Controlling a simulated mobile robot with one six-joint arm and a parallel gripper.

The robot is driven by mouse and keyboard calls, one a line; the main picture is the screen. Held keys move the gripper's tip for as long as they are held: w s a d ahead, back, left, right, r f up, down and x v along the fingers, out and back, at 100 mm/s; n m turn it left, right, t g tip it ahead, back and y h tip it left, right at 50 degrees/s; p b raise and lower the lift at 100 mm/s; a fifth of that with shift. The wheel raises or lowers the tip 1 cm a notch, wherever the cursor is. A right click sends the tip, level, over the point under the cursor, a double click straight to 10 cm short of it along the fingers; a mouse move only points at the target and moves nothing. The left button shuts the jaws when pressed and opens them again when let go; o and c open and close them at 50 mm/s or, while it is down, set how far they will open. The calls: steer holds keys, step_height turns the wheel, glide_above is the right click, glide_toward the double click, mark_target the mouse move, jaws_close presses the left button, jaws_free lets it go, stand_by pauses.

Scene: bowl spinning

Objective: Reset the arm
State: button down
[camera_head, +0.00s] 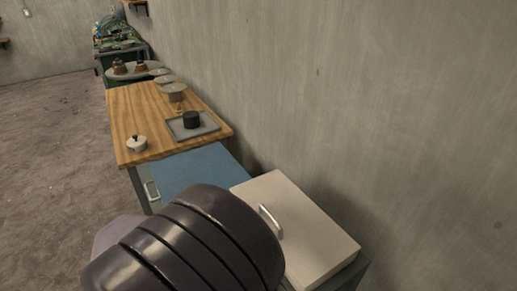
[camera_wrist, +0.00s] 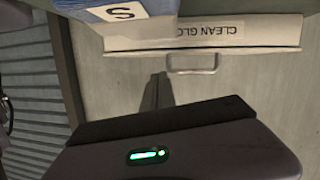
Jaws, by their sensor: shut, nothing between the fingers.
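My gripper (camera_wrist: 157,92) shows in the wrist view as a narrow dark shape beyond my dark wrist housing, which has a green light. It is shut and empty. It points towards a pale surface with a metal handle (camera_wrist: 193,63), and I cannot tell whether it touches that surface. In the head view my dark arm fills the bottom centre, and my gripper does not show there.
A cream box or lid with a handle (camera_head: 297,225) stands right of my arm, by the wall. A blue surface (camera_head: 196,169) and a wooden table (camera_head: 132,108) with pots lie beyond. A "CLEAN GLO" label (camera_wrist: 213,32) appears upside down. Open floor (camera_head: 50,150) is left.

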mark_target(322, 263)
steer(key=d+g, duration=0.1)
steer(key=d, duration=0.1)
steer(key=s+d+r+g+y, duration=0.1)
steer(key=d, duration=0.2)
steer(key=d+r+g+y, duration=0.1)
steer(key=d+g, duration=0.1)
steer(key=d, duration=0.1)
steer(key=shift+s+d+n, duration=0.25)
steer(key=shift+n, duration=0.15)
steer(key=s+d+r+n+t+y, duration=0.3)
steer(key=s+d+n+y, duration=0.2)
steer(key=s+y, duration=0.4)
steer(key=shift+d+r+y, duration=0.35)
steer(key=shift+d+y, duration=0.15)
steer(key=shift+y, duration=1.8)
